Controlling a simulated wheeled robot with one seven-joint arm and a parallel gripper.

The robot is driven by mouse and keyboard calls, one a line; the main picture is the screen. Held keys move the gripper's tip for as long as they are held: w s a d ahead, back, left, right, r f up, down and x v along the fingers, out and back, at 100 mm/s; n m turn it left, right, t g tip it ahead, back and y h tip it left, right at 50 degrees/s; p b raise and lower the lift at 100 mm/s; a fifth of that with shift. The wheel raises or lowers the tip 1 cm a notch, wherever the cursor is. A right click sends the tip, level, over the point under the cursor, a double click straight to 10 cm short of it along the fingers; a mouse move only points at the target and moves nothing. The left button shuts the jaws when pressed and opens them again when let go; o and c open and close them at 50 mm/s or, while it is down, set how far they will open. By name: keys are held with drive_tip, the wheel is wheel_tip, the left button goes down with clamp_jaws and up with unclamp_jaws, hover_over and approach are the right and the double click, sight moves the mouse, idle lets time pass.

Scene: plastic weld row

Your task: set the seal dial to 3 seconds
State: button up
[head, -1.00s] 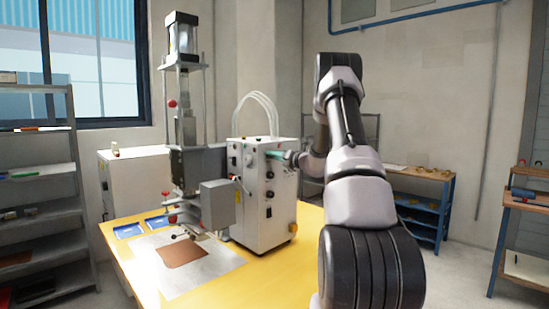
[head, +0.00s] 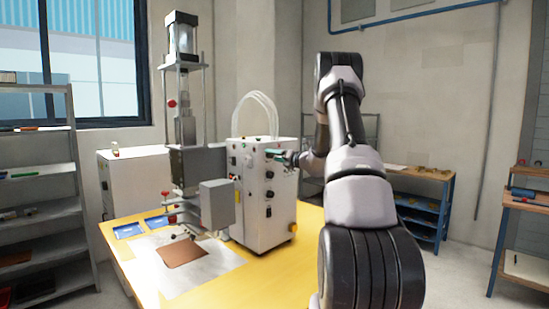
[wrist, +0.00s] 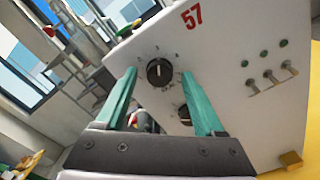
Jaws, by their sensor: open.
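The white control box (head: 262,190) stands on the yellow table with two black dials. In the wrist view the upper black dial (wrist: 159,72), with small marks around it, lies between the fingertips. The lower black dial (wrist: 185,114) is partly behind the right finger. I cannot read which one is the seal dial, nor its setting. My gripper (wrist: 160,75) is open, its teal fingers on either side of the upper dial, with no clear contact. In the head view my gripper (head: 281,155) is at the upper part of the box face, hiding that dial.
Several toggle switches (wrist: 273,78) and green buttons sit right of the dials. A press (head: 185,140) stands left of the box, with a brown sheet (head: 184,252) on the table before it. A workbench (head: 425,178) stands behind my arm.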

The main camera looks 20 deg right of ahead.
drive_tip(key=v, duration=1)
drive_tip(key=shift+s, duration=0.25)
drive_tip(key=shift+d, duration=0.15)
drive_tip(key=s+a+r+n+g+y, duration=0.1)
drive_tip(key=s+a+r+n+g, duration=0.3)
drive_tip(key=a, duration=0.4)
drive_tip(key=s+a+r+n+g+y, duration=0.2)
drive_tip(key=s+a+n, duration=0.3)
drive_tip(key=a+n, duration=0.25)
drive_tip(key=s+a+r+n+g+y, duration=0.1)
drive_tip(key=s+a+r+n+g, duration=0.25)
drive_tip(key=a, duration=0.45)
drive_tip(key=s+a+n+g+h, duration=0.1)
drive_tip(key=s+a+n+h, duration=0.15)
drive_tip(key=s+n, duration=0.45)
drive_tip(key=s+a+n+g+h, duration=0.1)
drive_tip(key=s+a+n, duration=0.25)
drive_tip(key=s, duration=0.55)
drive_tip(key=s+d+n+t+h, duration=0.1)
drive_tip(key=s+d+n+h, duration=0.2)
drive_tip(key=s+n, duration=0.6)
drive_tip(key=shift+s+r+n+t+h, duration=0.2)
drive_tip(key=shift+s+n+t+h, duration=0.15)
drive_tip(key=shift+n+h, duration=0.35)
